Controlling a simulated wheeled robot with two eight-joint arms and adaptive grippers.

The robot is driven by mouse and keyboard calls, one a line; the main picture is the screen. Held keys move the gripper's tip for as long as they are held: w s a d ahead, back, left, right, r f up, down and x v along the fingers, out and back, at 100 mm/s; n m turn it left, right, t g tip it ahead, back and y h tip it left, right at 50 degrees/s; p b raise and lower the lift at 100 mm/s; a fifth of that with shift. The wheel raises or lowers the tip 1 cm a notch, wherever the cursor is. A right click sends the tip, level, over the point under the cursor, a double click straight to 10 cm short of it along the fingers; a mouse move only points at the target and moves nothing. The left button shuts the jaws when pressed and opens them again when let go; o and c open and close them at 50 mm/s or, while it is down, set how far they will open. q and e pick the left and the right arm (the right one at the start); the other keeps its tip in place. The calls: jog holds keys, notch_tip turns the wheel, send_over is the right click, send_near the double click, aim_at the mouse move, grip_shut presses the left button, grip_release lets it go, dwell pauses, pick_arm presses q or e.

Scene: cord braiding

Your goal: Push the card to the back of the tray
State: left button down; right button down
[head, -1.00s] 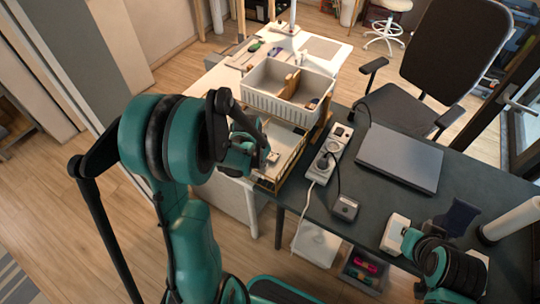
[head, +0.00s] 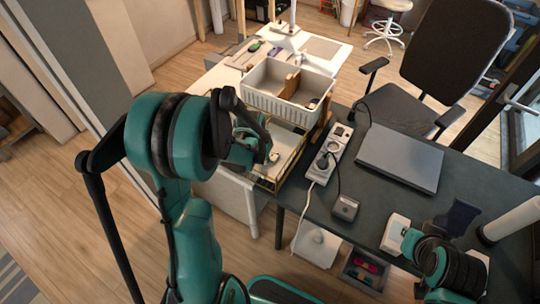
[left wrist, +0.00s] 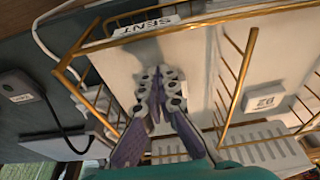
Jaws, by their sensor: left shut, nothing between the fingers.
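A brass wire tray (head: 291,163) with a pale floor stands at the left end of the dark desk. In the left wrist view its wire rim (left wrist: 203,19) carries a tag (left wrist: 146,23) reading "SENT". My left gripper (head: 272,157) is at the tray's near left side in the head view. In the left wrist view its purple fingers (left wrist: 160,84) are shut and empty over the pale surface. I cannot pick out the card for certain; a small white piece marked "D2" (left wrist: 265,99) shows on the right.
A white slotted bin (head: 285,92) with brown dividers stands just behind the tray. A power strip (head: 327,155) with a cable lies to the right. A closed laptop (head: 400,158) lies farther right. The dark desk between strip and laptop is mostly clear.

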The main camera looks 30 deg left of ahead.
aim_at(283, 139)
pick_arm(q)
jog(key=shift+w+d+b, duration=0.15)
jog(key=shift+w+d, duration=0.05)
jog(key=shift+w, duration=2)
jog(key=shift+w+d+b, duration=0.15)
jog(key=shift+w+b, duration=0.05)
jog(key=shift+w, duration=1.95)
jog(key=shift+w+d+b, duration=0.15)
jog(key=shift+w+d, duration=0.05)
jog(key=shift+w, duration=2)
jog(key=shift+s+a+r+p, duration=0.1)
jog(key=shift+s+r+p, duration=0.4)
jog(key=shift+r, duration=0.25)
jog(key=shift+s+r+p, duration=0.35)
jog(key=shift+r+p, duration=0.15)
jog(key=shift+r, duration=0.25)
jog(key=shift+s+a+r+p, duration=0.1)
jog(key=shift+s+r+p, duration=0.4)
jog(key=shift+r, duration=0.25)
jog(key=shift+s+r, duration=0.15)
jog(key=shift+r, duration=0.1)
jog(key=shift+d+r, duration=0.1)
